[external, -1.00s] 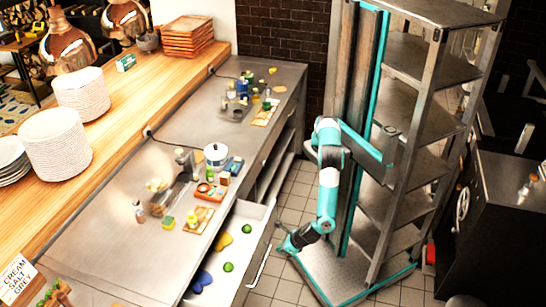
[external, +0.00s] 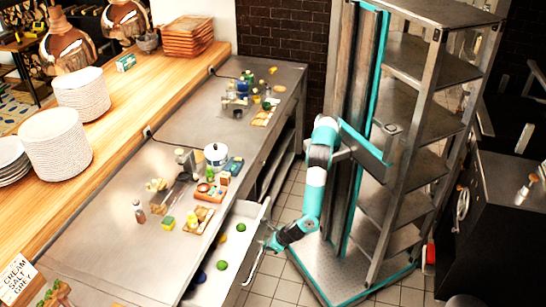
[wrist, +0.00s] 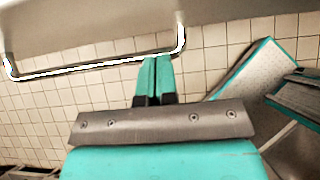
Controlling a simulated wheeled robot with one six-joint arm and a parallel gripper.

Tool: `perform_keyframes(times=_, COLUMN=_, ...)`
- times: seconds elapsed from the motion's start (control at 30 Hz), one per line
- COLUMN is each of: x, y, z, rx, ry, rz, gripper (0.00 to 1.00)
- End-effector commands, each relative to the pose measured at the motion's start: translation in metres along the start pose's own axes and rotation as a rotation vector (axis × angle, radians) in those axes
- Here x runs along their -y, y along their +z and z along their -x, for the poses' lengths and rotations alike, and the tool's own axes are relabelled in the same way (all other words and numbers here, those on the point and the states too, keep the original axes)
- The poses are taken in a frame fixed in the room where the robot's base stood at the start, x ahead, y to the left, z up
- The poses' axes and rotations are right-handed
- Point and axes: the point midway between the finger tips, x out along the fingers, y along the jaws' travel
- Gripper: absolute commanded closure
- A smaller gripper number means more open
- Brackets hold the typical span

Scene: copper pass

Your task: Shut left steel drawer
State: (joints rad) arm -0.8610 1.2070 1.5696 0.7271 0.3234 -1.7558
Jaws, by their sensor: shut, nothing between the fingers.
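The left steel drawer (external: 248,215) stands partly open below the counter, with its pale inside showing green and dark blue items. Its front and bar handle (external: 256,265) face the aisle. In the wrist view the drawer front (wrist: 80,25) fills the top and the handle (wrist: 90,65) runs across below it. My gripper (external: 270,243) is at the drawer front. In the wrist view its teal fingers (wrist: 154,62) are together and empty, with tips at the handle's bar near its right end. I cannot tell whether they touch the front.
The steel counter (external: 110,225) holds a white pot (external: 216,154), bottles and small boxes. A tall metal shelf rack (external: 430,70) stands right of my arm. The tiled floor (external: 290,205) between counter and rack is narrow and mostly clear.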

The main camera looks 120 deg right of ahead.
Motion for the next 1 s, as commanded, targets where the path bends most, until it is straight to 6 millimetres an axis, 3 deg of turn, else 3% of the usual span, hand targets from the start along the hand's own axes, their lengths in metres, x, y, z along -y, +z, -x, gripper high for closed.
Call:
perform_keyframes(times=0.5, x=0.002, y=0.094, z=-0.079, rx=0.0, ry=-0.002, rz=-0.004, gripper=1.0)
perform_keyframes(times=0.7, x=0.002, y=0.116, z=-0.097, rx=0.001, ry=-0.001, rz=-0.002, gripper=1.0)
perform_keyframes(times=1.0, x=0.001, y=0.129, z=-0.106, rx=0.0, ry=0.0, rz=0.001, gripper=1.0)
